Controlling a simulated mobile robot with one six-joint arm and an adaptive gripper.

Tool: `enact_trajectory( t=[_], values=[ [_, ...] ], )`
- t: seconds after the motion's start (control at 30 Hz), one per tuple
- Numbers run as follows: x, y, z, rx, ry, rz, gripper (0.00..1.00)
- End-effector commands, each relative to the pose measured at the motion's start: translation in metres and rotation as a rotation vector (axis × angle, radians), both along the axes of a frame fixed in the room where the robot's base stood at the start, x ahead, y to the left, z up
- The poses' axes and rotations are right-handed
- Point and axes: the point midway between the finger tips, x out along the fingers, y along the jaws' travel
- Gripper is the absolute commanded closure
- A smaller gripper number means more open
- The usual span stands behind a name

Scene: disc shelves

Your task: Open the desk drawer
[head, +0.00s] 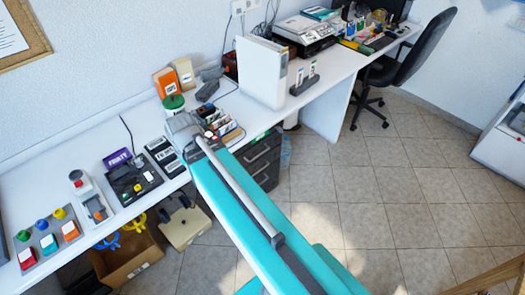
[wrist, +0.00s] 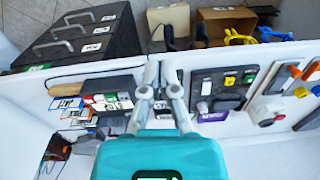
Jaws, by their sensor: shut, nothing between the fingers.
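A dark drawer unit (head: 262,158) stands under the white desk, partly hidden behind my arm in the head view. In the wrist view, the drawer unit (wrist: 75,42) is at the upper left, with pale bar handles and small white labels. Its visible drawer fronts look flush, so the drawers appear shut. My gripper (wrist: 161,68) is shut and empty, right of the drawer unit and apart from its handles. In the head view my gripper is over the desk top, its fingertips hard to make out there.
The white desk (head: 75,146) holds a card rack (head: 225,128), a black device (head: 132,180), button blocks and a white binder (head: 262,70). Under it stand a cardboard box (head: 128,258) and a beige box (head: 184,226). A black chair (head: 412,55) is farther back. Tiled floor (head: 385,200) at right is clear.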

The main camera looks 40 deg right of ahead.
Motion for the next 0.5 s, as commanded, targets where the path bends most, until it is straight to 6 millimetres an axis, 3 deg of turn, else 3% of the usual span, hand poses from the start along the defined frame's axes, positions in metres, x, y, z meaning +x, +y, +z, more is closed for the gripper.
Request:
enact_trajectory(
  t=[0.03, 0.27, 0.5],
  values=[
    [0.006, -0.006, -0.014, 0.010, -0.010, -0.004, 1.00],
    [0.034, -0.045, -0.055, 0.070, -0.082, 0.018, 1.00],
    [0.062, -0.098, -0.098, 0.120, -0.185, 0.041, 1.00]
  ],
)
